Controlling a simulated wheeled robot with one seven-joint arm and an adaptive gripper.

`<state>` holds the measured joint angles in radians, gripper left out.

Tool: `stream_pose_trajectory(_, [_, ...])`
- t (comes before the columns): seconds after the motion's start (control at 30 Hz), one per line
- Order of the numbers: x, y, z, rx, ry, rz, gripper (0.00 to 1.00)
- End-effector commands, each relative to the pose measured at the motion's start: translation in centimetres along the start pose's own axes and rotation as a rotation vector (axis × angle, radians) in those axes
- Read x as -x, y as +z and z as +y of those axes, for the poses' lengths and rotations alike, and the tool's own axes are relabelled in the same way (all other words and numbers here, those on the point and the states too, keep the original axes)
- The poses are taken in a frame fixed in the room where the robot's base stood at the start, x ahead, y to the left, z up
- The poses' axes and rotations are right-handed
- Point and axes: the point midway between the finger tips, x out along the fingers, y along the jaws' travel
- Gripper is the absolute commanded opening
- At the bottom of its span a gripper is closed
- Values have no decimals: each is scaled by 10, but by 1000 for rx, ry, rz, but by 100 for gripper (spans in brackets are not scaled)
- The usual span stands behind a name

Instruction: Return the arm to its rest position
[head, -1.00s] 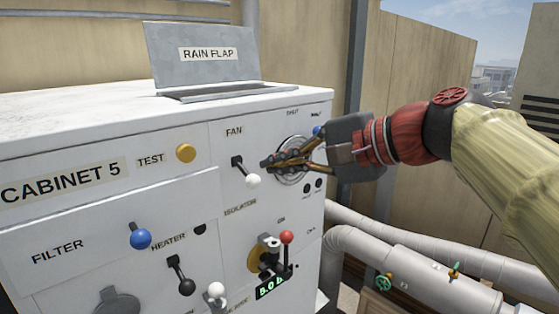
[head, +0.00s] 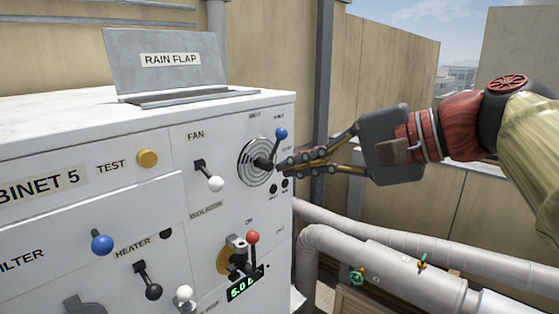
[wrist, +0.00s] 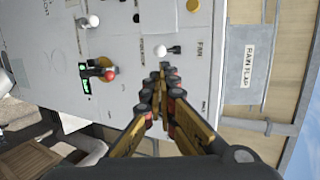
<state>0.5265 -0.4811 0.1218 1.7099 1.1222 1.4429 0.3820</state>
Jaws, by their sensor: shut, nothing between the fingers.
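My gripper (head: 285,163) is shut and empty in the head view, its fingertips just right of a round grey dial (head: 257,162) with a blue-knobbed lever (head: 281,134) on the cabinet's upper right. I cannot tell whether the fingertips touch the dial's dark hub. The arm reaches in from the right edge. In the wrist view, the closed fingers (wrist: 166,82) point at the white panel and hide the dial.
The white cabinet (head: 60,131) carries a FAN lever (head: 209,175), a yellow TEST button (head: 148,159), a HEATER lever (head: 147,279) and a red-knobbed lever (head: 253,238). The raised rain flap (head: 165,60) stands on top. Pipes (head: 390,262) run low at right.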

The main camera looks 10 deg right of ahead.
Motion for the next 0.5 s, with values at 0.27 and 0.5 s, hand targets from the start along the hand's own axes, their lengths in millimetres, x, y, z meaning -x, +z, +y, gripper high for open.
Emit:
stream_pose_trajectory(0.27, [7,0,2,1,0,0,0])
stream_pose_trajectory(0.5, [7,0,1,4,0,0,0])
